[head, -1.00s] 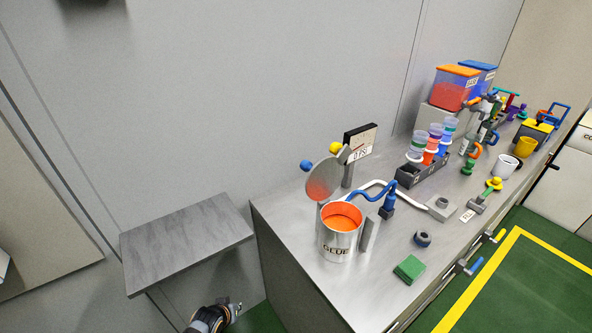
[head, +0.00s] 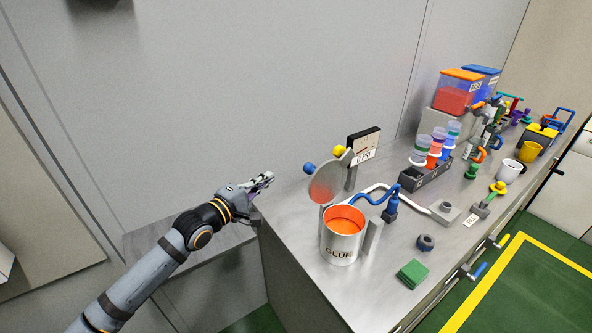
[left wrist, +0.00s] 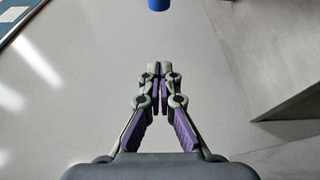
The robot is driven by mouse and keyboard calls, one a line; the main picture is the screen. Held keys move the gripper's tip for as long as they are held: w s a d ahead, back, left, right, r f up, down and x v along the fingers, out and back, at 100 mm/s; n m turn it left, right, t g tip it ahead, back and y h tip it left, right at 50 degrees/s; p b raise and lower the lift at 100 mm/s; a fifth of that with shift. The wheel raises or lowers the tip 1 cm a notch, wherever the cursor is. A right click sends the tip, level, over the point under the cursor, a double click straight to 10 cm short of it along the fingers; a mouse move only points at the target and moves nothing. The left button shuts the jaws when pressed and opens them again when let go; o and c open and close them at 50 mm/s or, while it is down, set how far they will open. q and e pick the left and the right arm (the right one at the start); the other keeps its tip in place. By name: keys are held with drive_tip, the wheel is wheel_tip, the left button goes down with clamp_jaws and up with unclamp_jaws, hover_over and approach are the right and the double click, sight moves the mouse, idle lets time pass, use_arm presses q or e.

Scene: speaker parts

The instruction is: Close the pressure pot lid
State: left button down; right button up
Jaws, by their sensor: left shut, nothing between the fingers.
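The pressure pot (head: 342,243), a metal can marked GLUE with orange contents, stands near the left end of the steel counter. Its round grey lid (head: 329,183) stands open, tilted up at the back of the pot. Blue and yellow knobs (head: 310,167) show behind the lid. My left gripper (head: 266,180) is left of the lid, above the counter's left edge, apart from the lid and pot. In the left wrist view its fingers (left wrist: 157,70) are together with nothing between them. A blue round end (left wrist: 158,4) shows at that view's top edge. My right gripper is not in view.
A pressure gauge box (head: 364,143) stands behind the lid. A blue hose (head: 372,196) runs right from the pot. A green block (head: 412,273) and a dark round part (head: 425,242) lie right of it. A cup rack (head: 425,175) stands farther back.

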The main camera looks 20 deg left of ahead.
use_arm(q)
drive_tip(key=b+x, duration=0.2)
drive_tip(key=x, duration=0.8)
drive_tip(key=s+d, duration=0.1)
drive_tip(key=s+d+p, duration=0.1)
drive_tip(key=d, duration=0.1)
drive_tip(key=shift+s+d+r, duration=0.1)
drive_tip(key=shift+s+r, duration=0.1)
